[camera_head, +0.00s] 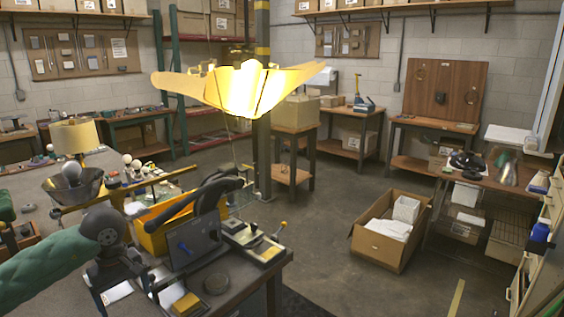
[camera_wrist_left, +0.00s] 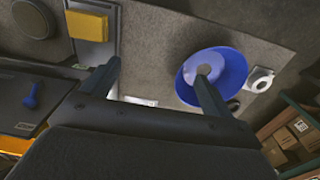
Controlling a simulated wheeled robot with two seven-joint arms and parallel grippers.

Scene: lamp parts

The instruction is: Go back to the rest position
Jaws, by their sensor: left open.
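My left gripper (camera_head: 122,287) is low at the left of the head view, over the near part of the workbench (camera_head: 245,284). In the left wrist view its two fingers (camera_wrist_left: 158,88) are spread wide with nothing between them. A blue bowl-shaped part (camera_wrist_left: 232,66) with a grey round piece inside lies beyond the right finger, which overlaps it in the picture. I cannot tell how far apart they are. The head view shows a dark bowl with a bulb (camera_head: 72,175) and a cream-shaded lamp (camera_head: 75,136). My right gripper is not in view.
A dark panel (camera_head: 195,250) with a blue piece, a yellow block (camera_head: 186,303) and a round dark disc (camera_head: 217,284) are close to the left gripper. A glowing shade (camera_head: 245,88) hangs above. An open cardboard box (camera_head: 385,257) stands on the floor, with clear floor around it.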

